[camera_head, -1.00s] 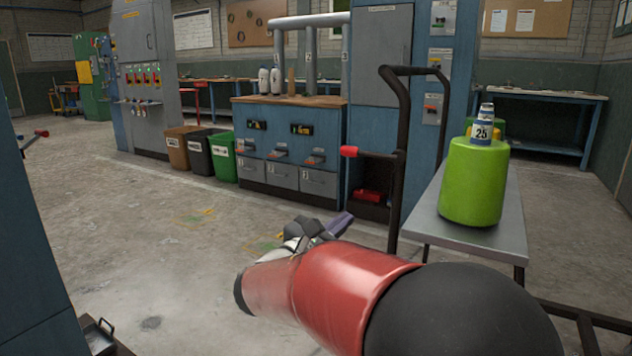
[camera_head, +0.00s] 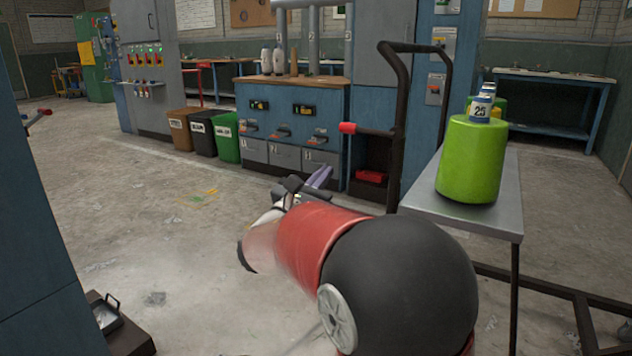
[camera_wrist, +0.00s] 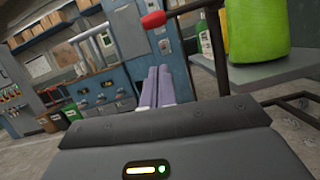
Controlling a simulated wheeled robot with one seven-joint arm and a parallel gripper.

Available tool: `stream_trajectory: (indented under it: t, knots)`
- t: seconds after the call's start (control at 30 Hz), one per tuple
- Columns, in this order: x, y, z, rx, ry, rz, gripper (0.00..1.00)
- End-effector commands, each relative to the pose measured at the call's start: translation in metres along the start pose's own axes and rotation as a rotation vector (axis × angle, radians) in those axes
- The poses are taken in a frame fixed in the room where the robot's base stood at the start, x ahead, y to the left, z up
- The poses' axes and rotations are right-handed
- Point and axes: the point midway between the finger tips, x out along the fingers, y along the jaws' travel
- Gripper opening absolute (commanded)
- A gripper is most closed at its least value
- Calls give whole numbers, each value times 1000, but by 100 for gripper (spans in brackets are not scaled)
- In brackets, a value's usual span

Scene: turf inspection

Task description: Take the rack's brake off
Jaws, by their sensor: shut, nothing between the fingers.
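The rack is a dark tubular frame (camera_head: 398,150) with a grey shelf (camera_head: 480,217), standing right of centre. A lever with a red tip (camera_head: 347,128) sticks out to the left from its upright. I take this for the brake lever; its pivot is hard to make out. The red tip also shows in the wrist view (camera_wrist: 153,20). My gripper (camera_head: 322,176) is shut and empty, its pale purple fingers side by side. In the head view it is below and left of the red tip, apart from it. In the wrist view the fingertips (camera_wrist: 160,70) are below the tip.
A blue cabinet (camera_head: 300,115) and several bins (camera_head: 203,140) stand behind. A blue panel (camera_head: 35,230) fills the left edge. The floor between is mostly clear.

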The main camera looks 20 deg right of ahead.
Motion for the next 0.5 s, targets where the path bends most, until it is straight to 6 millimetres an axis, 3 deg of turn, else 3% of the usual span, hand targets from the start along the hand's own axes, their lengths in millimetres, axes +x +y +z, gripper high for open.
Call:
stream_trajectory:
  t: [0.23,0.5]
  knots:
    - [54,-1,0,-1,-1,-3,0]
    - [75,0,26,0,0,0,0]
